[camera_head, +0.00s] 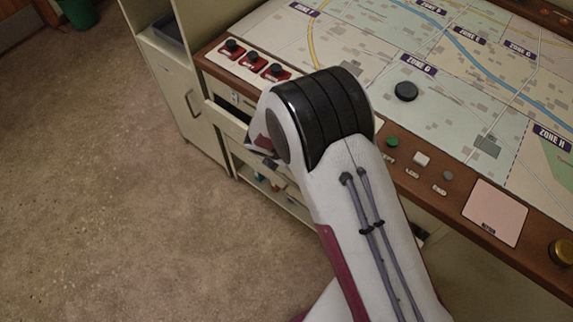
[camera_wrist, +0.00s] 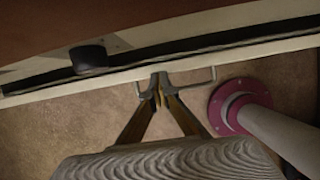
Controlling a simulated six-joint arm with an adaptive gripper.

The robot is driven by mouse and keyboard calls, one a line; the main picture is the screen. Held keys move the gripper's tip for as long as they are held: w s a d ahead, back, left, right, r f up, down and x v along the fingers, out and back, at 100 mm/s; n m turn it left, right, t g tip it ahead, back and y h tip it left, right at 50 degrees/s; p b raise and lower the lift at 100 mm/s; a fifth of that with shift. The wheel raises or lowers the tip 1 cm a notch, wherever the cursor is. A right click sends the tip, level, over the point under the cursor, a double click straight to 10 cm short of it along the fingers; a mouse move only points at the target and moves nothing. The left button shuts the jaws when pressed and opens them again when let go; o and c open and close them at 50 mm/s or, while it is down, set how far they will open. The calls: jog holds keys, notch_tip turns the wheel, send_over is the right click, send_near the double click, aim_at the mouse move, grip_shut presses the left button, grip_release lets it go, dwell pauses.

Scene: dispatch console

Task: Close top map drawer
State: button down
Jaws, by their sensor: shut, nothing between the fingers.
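The top map drawer (camera_head: 225,121) is under the console's left part in the head view. It stands partly out, with a dark opening behind its front. In the wrist view the drawer front's pale edge (camera_wrist: 115,77) runs across, with a dark gap behind it and a grey bar handle (camera_wrist: 205,79) on its outer side. My gripper (camera_wrist: 159,84) is shut and empty, its fingertips at the drawer front beside the handle. I cannot tell whether they touch. In the head view my arm hides most of the gripper and part of the drawer.
The console top carries a zone map (camera_head: 400,50), a black knob (camera_head: 405,91) and several buttons along its wooden edge. Red-based switches (camera_head: 254,61) sit above the drawer. A cabinet (camera_head: 185,95) stands left. The carpet (camera_head: 110,210) is clear.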

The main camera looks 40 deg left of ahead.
jog(key=shift+s, duration=0.15)
jog(key=shift+s, duration=0.65)
jog(key=s+v, duration=0.2)
jog(key=v, duration=0.9)
jog(key=shift+f, duration=0.45)
